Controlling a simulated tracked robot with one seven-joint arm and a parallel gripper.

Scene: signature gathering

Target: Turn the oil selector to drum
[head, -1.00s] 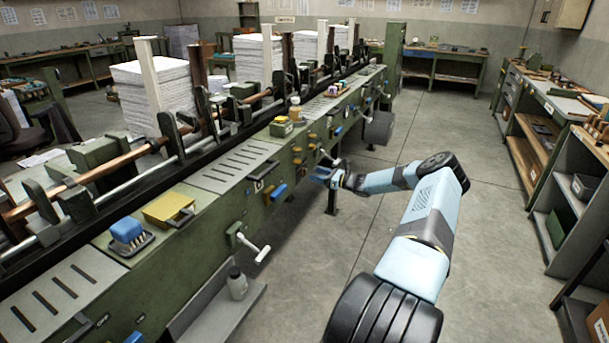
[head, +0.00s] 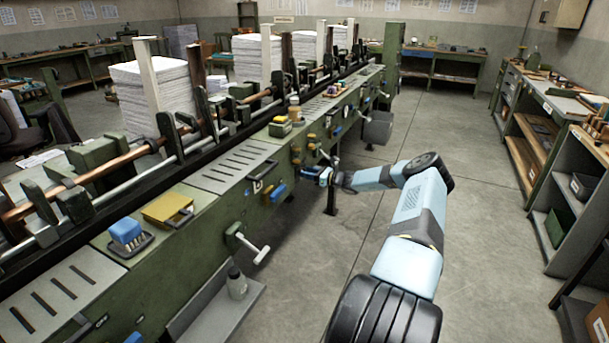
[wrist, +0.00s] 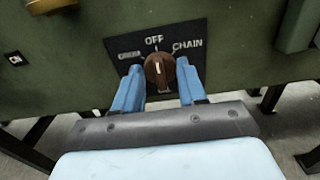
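The oil selector is a round brown knob (wrist: 159,70) on a black plate (wrist: 117,47) on the green machine front. Its white pointer line stands upright, at OFF. CHAIN is lettered at the right, and a blurred word at the left looks like DRUM. My gripper (wrist: 160,86) has its two blue fingers apart, one on each side of the knob, with their tips close to its edges. I cannot tell whether they touch it. In the head view my gripper (head: 318,174) is at the machine front, and the knob cannot be made out there.
In the head view a blue handle (head: 277,192) and a T-shaped lever (head: 252,246) stick out left of my gripper. The floor (head: 440,150) right of the machine is clear.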

